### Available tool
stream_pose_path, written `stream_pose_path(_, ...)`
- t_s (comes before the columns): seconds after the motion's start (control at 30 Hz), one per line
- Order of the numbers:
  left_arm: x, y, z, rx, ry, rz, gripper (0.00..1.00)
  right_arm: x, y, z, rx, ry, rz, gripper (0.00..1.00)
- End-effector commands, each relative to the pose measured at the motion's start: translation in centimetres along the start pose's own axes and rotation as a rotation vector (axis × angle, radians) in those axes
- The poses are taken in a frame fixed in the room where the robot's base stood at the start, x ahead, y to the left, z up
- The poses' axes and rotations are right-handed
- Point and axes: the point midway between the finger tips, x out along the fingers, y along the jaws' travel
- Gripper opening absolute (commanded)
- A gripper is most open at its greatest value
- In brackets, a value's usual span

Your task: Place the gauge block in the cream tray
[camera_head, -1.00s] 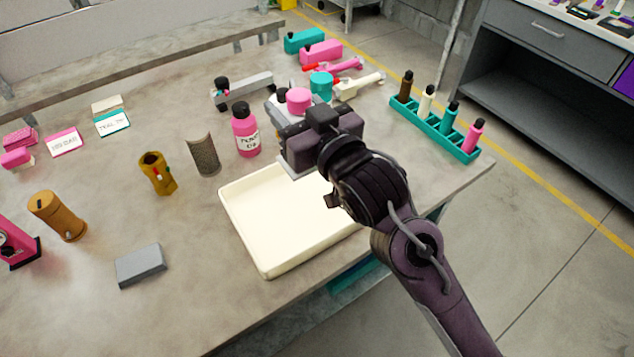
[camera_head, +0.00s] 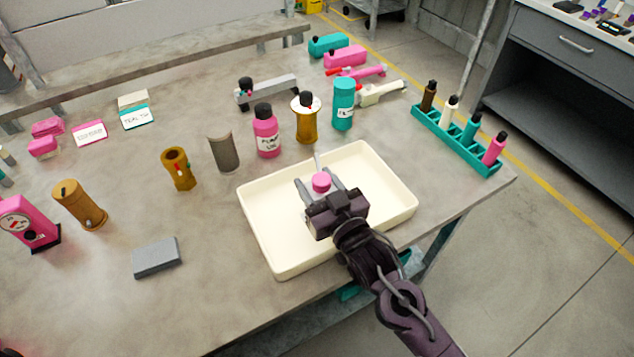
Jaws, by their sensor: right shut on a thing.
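A plain grey rectangular block (camera_head: 157,257), which looks like the gauge block, lies flat on the table left of the tray. The shallow cream tray (camera_head: 268,258) stands near the table's front edge; the part of its floor that shows is bare. My right gripper (camera_head: 321,184) is over the tray, its fingers shut on a small pink round-topped part (camera_head: 321,181). The gripper body hides the lower side of this part, and I cannot tell whether it touches the tray floor. My left gripper is not in view.
A teal rack (camera_head: 440,137) with small bottles is at right. A pink gauge unit (camera_head: 28,225) stands far left. Table around the grey block is clear.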

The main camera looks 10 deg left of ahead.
Motion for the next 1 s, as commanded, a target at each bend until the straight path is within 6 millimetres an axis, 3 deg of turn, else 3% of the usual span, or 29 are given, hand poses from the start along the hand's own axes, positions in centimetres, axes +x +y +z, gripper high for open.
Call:
stream_pose_path(0.4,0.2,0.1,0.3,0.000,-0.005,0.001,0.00,0.0,0.0,0.4,0.000,0.005,0.000,0.00)
stream_pose_path(0.43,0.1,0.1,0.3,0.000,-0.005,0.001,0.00,0.0,0.0,0.5,0.000,0.001,0.000,0.51)
stream_pose_path(0.57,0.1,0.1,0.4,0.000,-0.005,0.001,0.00,0.0,0.0,0.5,0.000,0.001,-0.001,0.68)
stream_pose_path(0.9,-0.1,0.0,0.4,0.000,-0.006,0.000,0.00,0.0,0.0,0.1,0.000,0.002,-0.001,0.69)
stream_pose_path(1.0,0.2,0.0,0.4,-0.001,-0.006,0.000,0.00,-1.1,0.0,0.4,0.000,-0.002,-0.001,0.69)
